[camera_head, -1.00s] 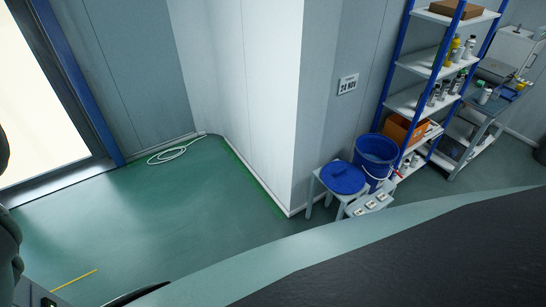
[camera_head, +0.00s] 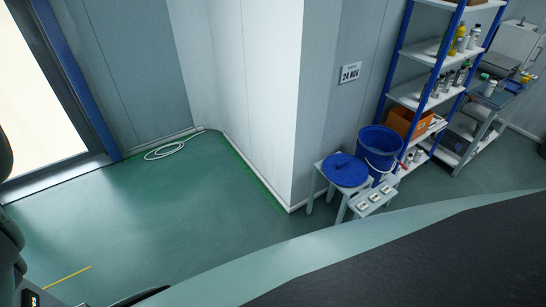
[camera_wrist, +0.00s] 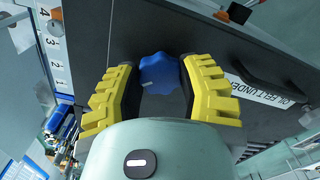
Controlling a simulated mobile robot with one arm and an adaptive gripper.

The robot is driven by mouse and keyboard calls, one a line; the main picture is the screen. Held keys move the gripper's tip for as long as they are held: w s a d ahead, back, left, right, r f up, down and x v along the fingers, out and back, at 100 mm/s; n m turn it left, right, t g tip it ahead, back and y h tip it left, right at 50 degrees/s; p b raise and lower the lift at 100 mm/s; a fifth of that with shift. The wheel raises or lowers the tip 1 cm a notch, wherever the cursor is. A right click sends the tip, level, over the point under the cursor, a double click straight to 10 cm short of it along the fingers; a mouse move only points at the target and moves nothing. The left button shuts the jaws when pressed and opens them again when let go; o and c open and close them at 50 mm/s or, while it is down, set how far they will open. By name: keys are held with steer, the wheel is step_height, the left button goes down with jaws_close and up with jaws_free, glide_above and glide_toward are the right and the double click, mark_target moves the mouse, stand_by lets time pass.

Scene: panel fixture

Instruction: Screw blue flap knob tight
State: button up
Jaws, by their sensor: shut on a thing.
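The blue flap knob (camera_wrist: 160,73) shows in the wrist view, a lobed blue knob with a pale mark, on a dark panel (camera_wrist: 85,25). My gripper (camera_wrist: 158,78) has its two yellow ribbed fingers on the left and right of the knob, with the fingertips against its sides. The jaws are shut on the knob. The knob's underside and its thread are hidden. Neither the knob nor my gripper shows in the head view.
In the wrist view, a dark handle (camera_wrist: 268,80) and a white lettered label (camera_wrist: 265,92) lie right of the knob. An orange-tipped knob (camera_wrist: 222,15) is above. The head view shows a blue bucket (camera_head: 379,151), a stool with a blue lid (camera_head: 345,169) and a shelf rack (camera_head: 410,93).

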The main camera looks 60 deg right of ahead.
steer(key=m, duration=0.6)
steer(key=shift+m+b, duration=0.3)
steer(key=m, duration=1.2)
steer(key=shift+m+b, duration=0.3)
steer(key=shift+m, duration=0.1)
steer(key=m, duration=0.5)
steer(key=shift+m, duration=0.7)
steer(key=o, duration=1.2)
